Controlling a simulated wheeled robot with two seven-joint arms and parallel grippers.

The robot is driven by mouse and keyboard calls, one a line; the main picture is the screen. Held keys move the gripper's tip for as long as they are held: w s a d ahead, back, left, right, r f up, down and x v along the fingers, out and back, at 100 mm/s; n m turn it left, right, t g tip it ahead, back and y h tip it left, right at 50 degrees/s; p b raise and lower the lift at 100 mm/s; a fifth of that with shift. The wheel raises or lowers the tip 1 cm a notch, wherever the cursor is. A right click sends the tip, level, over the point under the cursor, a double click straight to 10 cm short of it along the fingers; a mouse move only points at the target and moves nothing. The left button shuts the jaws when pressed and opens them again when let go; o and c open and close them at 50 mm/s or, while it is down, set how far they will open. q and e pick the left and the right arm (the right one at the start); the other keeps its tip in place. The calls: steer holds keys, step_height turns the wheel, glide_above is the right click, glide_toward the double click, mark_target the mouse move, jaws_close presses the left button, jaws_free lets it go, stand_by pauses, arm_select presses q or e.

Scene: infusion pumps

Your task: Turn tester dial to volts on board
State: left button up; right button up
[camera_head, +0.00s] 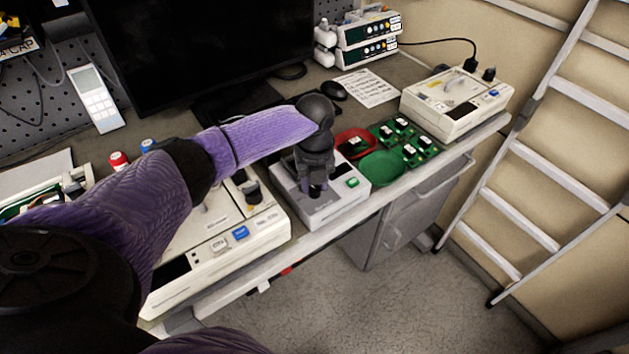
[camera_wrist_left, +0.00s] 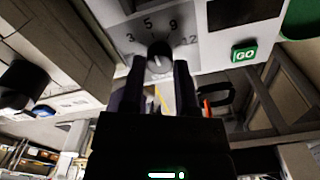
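The tester (camera_head: 335,203) is a light grey box with a green button, standing near the bench's front edge. In the left wrist view its dark round dial (camera_wrist_left: 159,52) sits under the printed numbers 3, 5, 9 and 12, beside a green GO button (camera_wrist_left: 244,51). I cannot clearly tell which number the dial points to. My left gripper (camera_wrist_left: 160,70) points down over the tester, its two fingers apart on either side of the dial; contact is unclear. In the head view the left gripper (camera_head: 317,188) hides the dial. Several green boards (camera_head: 407,142) lie right of the tester.
A red dish (camera_head: 355,144) and a green dish (camera_head: 382,167) lie right of the tester. A larger beige device (camera_head: 455,105) stands at the bench's right end, another (camera_head: 230,225) left of the tester. A monitor (camera_head: 200,45) stands behind.

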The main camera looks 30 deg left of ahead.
arm_select(q)
steer(key=shift+o, duration=1.3)
step_height(320, 180, up, 8)
steer(key=p, duration=0.7)
steer(key=shift+f, duration=0.5)
steer(key=shift+d, duration=0.1)
steer(key=shift+c, duration=0.2)
